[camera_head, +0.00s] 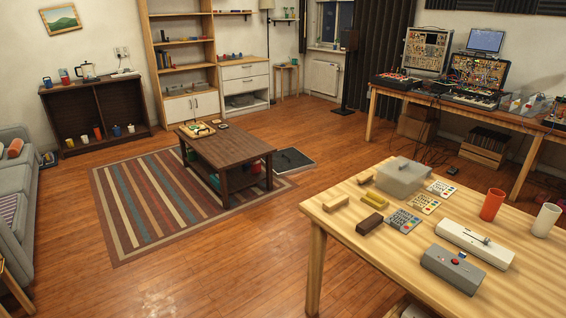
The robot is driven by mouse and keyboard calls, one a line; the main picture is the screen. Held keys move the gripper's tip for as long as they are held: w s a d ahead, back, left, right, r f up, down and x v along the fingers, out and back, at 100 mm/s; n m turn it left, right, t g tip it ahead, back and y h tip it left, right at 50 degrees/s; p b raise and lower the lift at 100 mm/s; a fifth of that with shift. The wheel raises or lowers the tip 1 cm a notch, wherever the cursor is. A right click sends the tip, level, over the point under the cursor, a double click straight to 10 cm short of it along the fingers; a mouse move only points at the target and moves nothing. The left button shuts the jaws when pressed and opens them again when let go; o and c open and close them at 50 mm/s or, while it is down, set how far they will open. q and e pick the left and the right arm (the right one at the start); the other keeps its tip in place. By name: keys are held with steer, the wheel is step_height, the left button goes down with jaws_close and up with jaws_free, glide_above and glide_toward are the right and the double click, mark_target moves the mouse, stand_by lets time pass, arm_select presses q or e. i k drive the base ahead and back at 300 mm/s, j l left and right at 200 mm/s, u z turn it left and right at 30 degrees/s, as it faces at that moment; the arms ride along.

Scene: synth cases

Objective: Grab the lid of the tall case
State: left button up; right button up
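A tall upright synth case (427,51) stands on the wooden desk (450,105) at the back right, its panel of modules facing out. I cannot make out a separate lid on it. A second, lower synth case (477,70) with patch cables stands to its right, with a laptop (485,41) above it. It is too far off to tell whether any panel there is a lid. Neither of my grippers is in view.
A dark coffee table (228,146) stands on a striped rug (130,205). Wooden floor (220,270) is open between. A crate (484,146) sits below the desk.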

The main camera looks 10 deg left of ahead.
mark_target(288, 161)
steer(key=i+j+u, duration=0.2)
steer(key=i+u, duration=0.25)
steer(key=i, duration=0.25)
steer(key=i+u, duration=0.45)
steer(key=i, duration=0.3)
steer(key=i+l+u, duration=0.3)
steer(key=i+u, duration=0.15)
steer(key=i, duration=0.25)
steer(key=i+z, duration=0.25)
steer(key=i, duration=0.25)
steer(key=i+j+z, duration=0.1)
steer(key=i+z, duration=0.15)
steer(key=i, duration=0.2)
steer(key=i+j+z, duration=0.25)
steer(key=i, duration=0.2)
steer(key=i+l+z, duration=0.2)
steer(key=z, duration=0.2)
steer(key=i+z, duration=0.65)
steer(key=z, duration=0.15)
steer(key=i+z, duration=0.4)
steer(key=i+l, duration=0.1)
steer(key=i, duration=0.7)
steer(key=i+l, duration=0.1)
steer(key=i, duration=0.7)
steer(key=i+u, duration=0.45)
steer(key=i, duration=0.25)
steer(key=i+l+u, duration=0.2)
steer(key=i+u, duration=0.2)
steer(key=i, duration=0.25)
